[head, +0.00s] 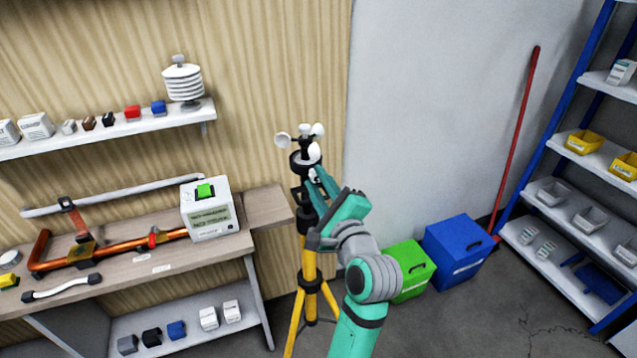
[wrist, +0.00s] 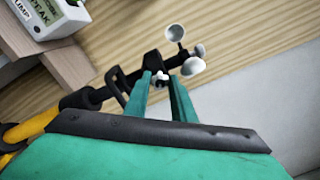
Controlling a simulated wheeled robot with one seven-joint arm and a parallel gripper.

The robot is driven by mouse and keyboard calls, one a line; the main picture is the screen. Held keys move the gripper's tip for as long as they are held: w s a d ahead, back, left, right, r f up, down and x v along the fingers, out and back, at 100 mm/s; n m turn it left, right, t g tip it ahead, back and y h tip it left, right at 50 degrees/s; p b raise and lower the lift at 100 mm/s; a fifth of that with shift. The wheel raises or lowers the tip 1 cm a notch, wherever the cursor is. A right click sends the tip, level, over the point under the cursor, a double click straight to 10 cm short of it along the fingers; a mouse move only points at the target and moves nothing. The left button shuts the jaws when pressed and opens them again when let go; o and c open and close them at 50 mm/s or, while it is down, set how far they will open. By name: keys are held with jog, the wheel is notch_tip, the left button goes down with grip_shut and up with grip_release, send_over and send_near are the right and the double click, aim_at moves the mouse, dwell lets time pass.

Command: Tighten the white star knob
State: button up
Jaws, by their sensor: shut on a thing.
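The white star knob (wrist: 160,76) shows small and pale between my fingertips in the wrist view, on the side of the black mast fitting (wrist: 120,85). My gripper (wrist: 160,79) has its two teal fingers shut on the knob. In the head view my gripper (head: 313,174) reaches the upper part of the yellow and black tripod mast (head: 307,245) from the right. The anemometer (head: 304,157) with white cups tops the mast, just above my fingertips. A cup (wrist: 194,67) shows close to them in the wrist view.
A bench (head: 165,262) with a white box-shaped instrument (head: 209,212) and an orange pipe (head: 110,252) stands left of the tripod. Green (head: 408,268) and blue (head: 457,250) bins stand on the floor at the right. A shelf rack (head: 575,150) is far right.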

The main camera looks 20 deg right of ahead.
jog(key=shift+m, duration=0.6)
jog(key=o, duration=1.1)
jog(key=shift+c, duration=0.2)
jog(key=shift+s, duration=0.1)
jog(key=s, duration=1)
jog(key=shift+s+f, duration=0.2)
jog(key=shift+s, duration=0.1)
jog(key=shift+d, duration=0.1)
